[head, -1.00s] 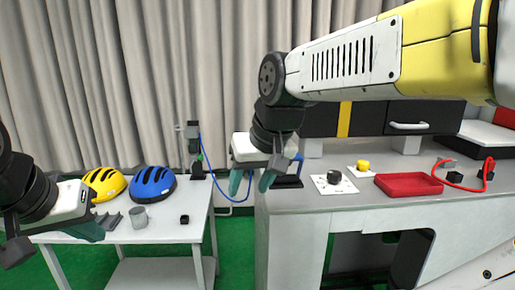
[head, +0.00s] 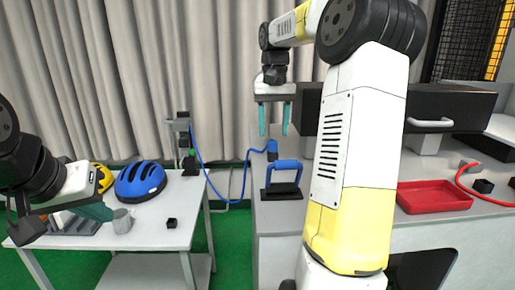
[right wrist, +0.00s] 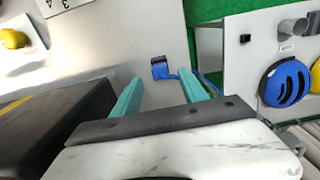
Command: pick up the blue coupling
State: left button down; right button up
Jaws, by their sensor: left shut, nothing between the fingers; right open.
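The blue coupling (head: 272,148) is at the end of a blue hose, at the left edge of the grey bench (head: 262,222). In the right wrist view the coupling (right wrist: 160,68) appears small, beyond the fingertips and between their lines, apart from both. My right gripper (head: 274,132) is open, with its teal fingers pointing down just above and around the coupling in the head picture; how far above is hard to tell. The same gripper also shows in the right wrist view (right wrist: 162,88), empty. My left gripper (head: 104,212) is shut and empty over the left table.
A blue handle on a black base (head: 283,178) stands on the bench near the coupling. A red tray (head: 433,197) lies to the right. The left table (head: 150,237) holds helmets (head: 140,182) and a grey cup (head: 122,221). A black cabinet (head: 455,106) stands behind.

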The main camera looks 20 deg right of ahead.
aim_at(273, 141)
notch_tip(273, 141, down, 5)
jog(key=shift+f, duration=0.1)
jog(key=c, duration=1.1)
